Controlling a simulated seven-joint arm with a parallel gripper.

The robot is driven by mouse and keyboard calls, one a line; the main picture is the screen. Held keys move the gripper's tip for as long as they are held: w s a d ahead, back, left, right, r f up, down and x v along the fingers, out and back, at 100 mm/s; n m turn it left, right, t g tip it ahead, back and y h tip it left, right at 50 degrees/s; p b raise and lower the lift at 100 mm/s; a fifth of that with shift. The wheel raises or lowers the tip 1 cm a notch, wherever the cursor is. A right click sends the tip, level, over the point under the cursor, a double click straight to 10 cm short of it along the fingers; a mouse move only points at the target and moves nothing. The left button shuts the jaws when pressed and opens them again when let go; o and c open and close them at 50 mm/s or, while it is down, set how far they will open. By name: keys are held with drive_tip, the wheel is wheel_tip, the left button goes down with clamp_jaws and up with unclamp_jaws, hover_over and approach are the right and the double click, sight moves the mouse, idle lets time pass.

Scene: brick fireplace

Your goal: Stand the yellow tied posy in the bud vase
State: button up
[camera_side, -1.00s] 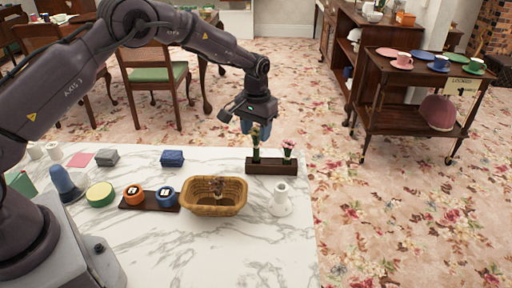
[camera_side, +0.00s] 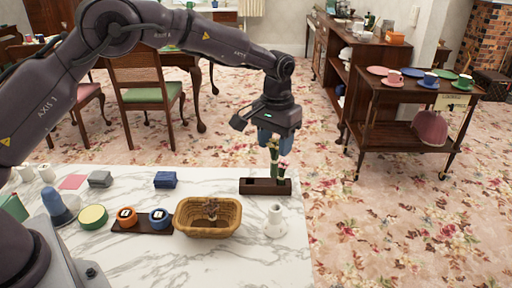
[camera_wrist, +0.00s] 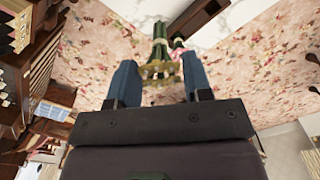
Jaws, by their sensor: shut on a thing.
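My gripper (camera_side: 268,142) is shut on the yellow tied posy (camera_side: 274,157), above the right part of a dark flower rack (camera_side: 252,186). The wrist view shows the posy's yellowish head (camera_wrist: 160,70) between my blue fingers (camera_wrist: 158,62), with its green stem pointing away. The stem looks roughly upright; its lower end overlaps the rack and pink flower in the side view, so I cannot tell its exact clearance. The white bud vase (camera_side: 275,223) stands upright on the marble table, in front of the rack.
A pink flower (camera_side: 283,166) stands in the rack's right part, close beside the held posy. A wicker basket (camera_side: 208,229) is left of the vase. The table's right edge is near the vase.

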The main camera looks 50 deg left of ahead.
drive_tip(key=s+d+r+n, duration=0.1)
drive_tip(key=s+d+r, duration=0.2)
drive_tip(key=s+d, duration=0.1)
drive_tip(key=shift+d, duration=0.35)
drive_tip(key=shift+f, duration=2.9)
drive_tip(key=shift+n, duration=0.3)
drive_tip(key=shift+f, duration=2.55)
drive_tip(key=o, duration=0.9)
drive_tip(key=shift+r, duration=0.1)
